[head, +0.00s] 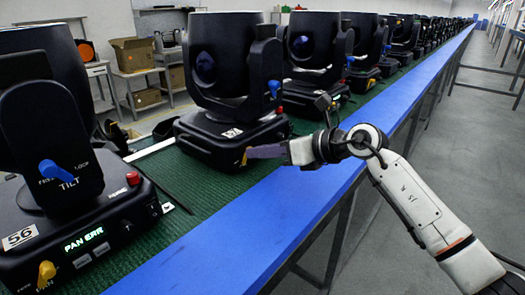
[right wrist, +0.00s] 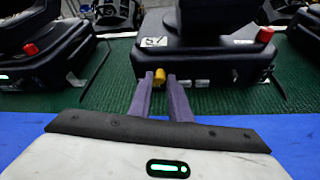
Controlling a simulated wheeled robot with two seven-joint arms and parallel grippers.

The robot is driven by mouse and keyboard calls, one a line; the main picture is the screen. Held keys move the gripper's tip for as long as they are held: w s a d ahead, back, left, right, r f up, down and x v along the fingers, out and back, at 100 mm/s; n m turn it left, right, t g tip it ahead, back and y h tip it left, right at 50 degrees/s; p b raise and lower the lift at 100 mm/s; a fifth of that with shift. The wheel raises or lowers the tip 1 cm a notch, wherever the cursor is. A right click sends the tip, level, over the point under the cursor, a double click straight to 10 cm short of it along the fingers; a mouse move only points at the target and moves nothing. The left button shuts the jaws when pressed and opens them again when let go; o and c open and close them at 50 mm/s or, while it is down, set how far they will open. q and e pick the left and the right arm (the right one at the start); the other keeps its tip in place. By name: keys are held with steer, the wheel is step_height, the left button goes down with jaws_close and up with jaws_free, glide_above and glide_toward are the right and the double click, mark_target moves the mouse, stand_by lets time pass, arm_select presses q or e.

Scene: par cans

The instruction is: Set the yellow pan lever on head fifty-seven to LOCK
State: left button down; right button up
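Head fifty-seven (head: 232,80) is the black moving-head light just beyond head 56, upright on the green mat. Its yellow pan lever (head: 245,157) sits low on the front of its base, partly hidden by my right gripper (head: 262,152). In the right wrist view the yellow lever (right wrist: 158,77) stands between the purple fingertips, with a white label (right wrist: 154,42) above it. My right gripper (right wrist: 161,78) has its fingers apart around the lever; firm contact does not show. The lever's LOCK marking is not readable. My left gripper is not in view.
Head 56 (head: 50,150) stands at the near left, with a blue tilt lever, a yellow pan lever (head: 46,272) and a display reading PAN ERR. Several more heads line the bench behind. The blue bench edge (head: 300,205) runs along the front.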

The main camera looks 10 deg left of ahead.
steer(key=shift+o, duration=1.3)
steer(key=b+v, duration=0.1)
steer(key=v, duration=0.9)
steer(key=shift+d, duration=0.15)
steer(key=shift+s, duration=0.1)
